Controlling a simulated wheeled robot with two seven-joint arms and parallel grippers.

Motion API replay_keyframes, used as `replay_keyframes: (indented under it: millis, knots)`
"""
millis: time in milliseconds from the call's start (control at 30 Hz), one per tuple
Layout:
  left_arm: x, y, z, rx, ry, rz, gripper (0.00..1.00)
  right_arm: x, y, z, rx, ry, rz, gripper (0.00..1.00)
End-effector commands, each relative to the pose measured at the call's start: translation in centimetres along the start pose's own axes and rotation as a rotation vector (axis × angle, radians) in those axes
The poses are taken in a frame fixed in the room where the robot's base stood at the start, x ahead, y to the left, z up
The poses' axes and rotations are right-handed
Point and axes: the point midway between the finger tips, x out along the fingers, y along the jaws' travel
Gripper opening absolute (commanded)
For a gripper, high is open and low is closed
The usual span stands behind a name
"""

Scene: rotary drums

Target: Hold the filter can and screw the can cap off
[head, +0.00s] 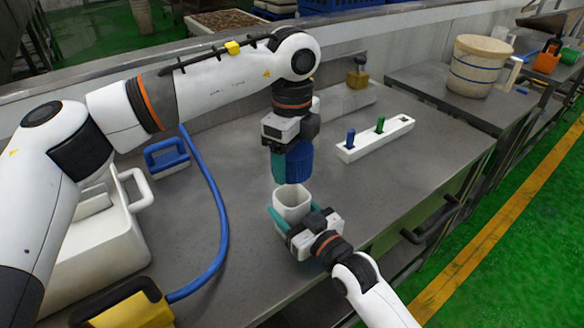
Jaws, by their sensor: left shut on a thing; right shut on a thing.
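The white filter can (292,208) stands upright on the grey table near its middle, and its open top shows. My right gripper (294,213) comes from the lower right and is shut on the can, with teal fingers on either side. The blue can cap (299,164) is directly above the can. My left gripper (287,160) points down from above and is shut on the cap. The cap's lower edge is close above the can's rim; I cannot tell how wide the gap is.
A white rack (375,138) with a blue and a green peg lies to the right. A blue hose (222,225) curves along the left, beside a white container (105,240). A blue-handled block (166,158) sits behind it. A beige bucket (476,68) stands on the table further right.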

Motion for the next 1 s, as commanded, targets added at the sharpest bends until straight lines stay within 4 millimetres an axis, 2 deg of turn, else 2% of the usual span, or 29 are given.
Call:
replay_keyframes:
  millis: [200, 233, 367, 633, 733, 867, 1000]
  knots:
    - [-0.1, 0.0, 0.0, 0.001, 0.0, -0.001, 0.42, 0.0, 0.0, 0.0, 0.0, 0.0, 0.0, 0.0]
    - [-0.1, 0.0, 0.0, 0.001, 0.0, -0.001, 0.42, 0.0, 0.0, 0.0, 0.0, 0.0, 0.0, 0.67]
    - [-0.1, 0.0, 0.0, 0.001, 0.0, -0.001, 0.42, 0.0, 0.0, 0.0, 0.0, 0.0, 0.0, 0.87]
    - [-0.1, 0.0, 0.0, 0.001, 0.0, -0.001, 0.42, -0.1, 0.0, 0.0, 0.0, 0.0, 0.0, 0.87]
    - [-0.1, 0.0, 0.0, 0.001, 0.0, -0.001, 0.42, -0.6, 0.0, -0.1, 0.0, 0.001, 0.0, 0.87]
    - [0.1, 0.0, 0.0, 0.001, 0.0, -0.001, 0.42, -2.6, -0.1, -0.2, 0.0, 0.002, -0.001, 0.87]
    - [0.3, 0.0, 0.0, 0.001, 0.0, -0.001, 0.42, -5.7, 0.0, -0.2, -0.001, 0.003, 0.0, 0.87]
